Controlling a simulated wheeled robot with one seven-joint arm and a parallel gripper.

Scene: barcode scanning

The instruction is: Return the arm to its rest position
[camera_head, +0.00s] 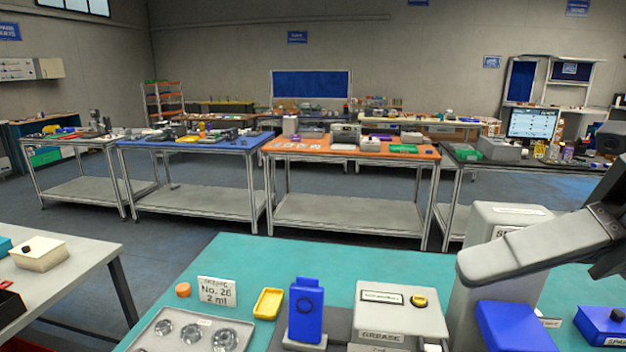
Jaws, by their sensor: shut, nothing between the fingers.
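My arm comes in from the right edge, with dark parts at the edge and a long light-grey end reaching left. The rest of my arm lies beyond the right edge.
On the teal table are a blue device (306,312), a grey grease box (398,312), a yellow tray (269,304), a label card (217,291), a metal tray (190,331) and blue boxes (515,327). Workbenches (350,150) stand behind, across open floor.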

